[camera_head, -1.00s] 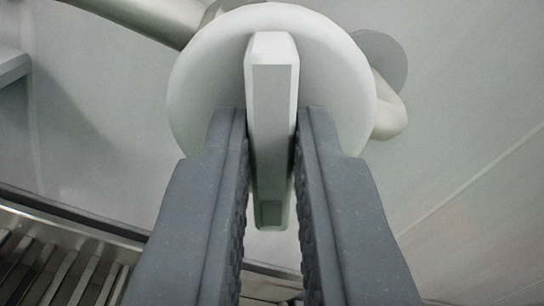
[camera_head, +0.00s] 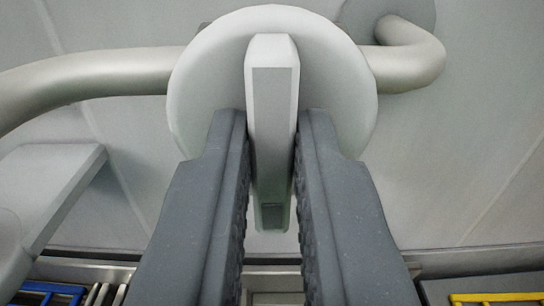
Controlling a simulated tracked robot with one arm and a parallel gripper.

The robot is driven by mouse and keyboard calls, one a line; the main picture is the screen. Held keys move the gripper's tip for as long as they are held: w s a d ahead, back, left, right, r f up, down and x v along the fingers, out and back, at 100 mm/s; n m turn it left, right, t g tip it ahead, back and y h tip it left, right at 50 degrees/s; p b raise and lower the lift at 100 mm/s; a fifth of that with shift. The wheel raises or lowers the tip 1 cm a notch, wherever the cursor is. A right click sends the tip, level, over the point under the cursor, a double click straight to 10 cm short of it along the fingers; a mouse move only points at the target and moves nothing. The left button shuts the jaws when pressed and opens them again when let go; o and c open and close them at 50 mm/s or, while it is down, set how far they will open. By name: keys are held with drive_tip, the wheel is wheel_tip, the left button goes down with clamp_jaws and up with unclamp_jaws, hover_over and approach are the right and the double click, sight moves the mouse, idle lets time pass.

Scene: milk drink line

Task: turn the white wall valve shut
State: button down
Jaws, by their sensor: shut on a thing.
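The white wall valve has a round disc (camera_head: 195,90) and a long bar handle (camera_head: 272,75) that stands out from its face. The disc sits on a metal pipe (camera_head: 90,85) that runs behind it from left to right. The handle is upright in the picture, roughly at a right angle to the pipe. My gripper (camera_head: 270,135) comes from below, with one dark grey finger on each side of the handle. It is shut on the handle. The fingers hide the lower part of the disc.
The pipe bends into the wall at a round flange (camera_head: 385,15) on the right. A pale grey box-like part (camera_head: 50,190) juts out at the lower left. A blue crate edge (camera_head: 50,290) and a yellow crate edge (camera_head: 495,297) show at the bottom.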

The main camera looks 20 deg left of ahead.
drive_tip(key=shift+w+d, duration=0.1)
drive_tip(key=shift+d, duration=0.15)
drive_tip(key=c, duration=1.5)
unclamp_jaws()
drive_tip(key=shift+o, duration=0.2)
drive_tip(key=shift+a, duration=0.1)
drive_tip(key=shift+s, duration=0.2)
drive_tip(key=p+v, duration=0.3)
drive_tip(key=v, duration=1)
drive_tip(key=shift+s, duration=0.2)
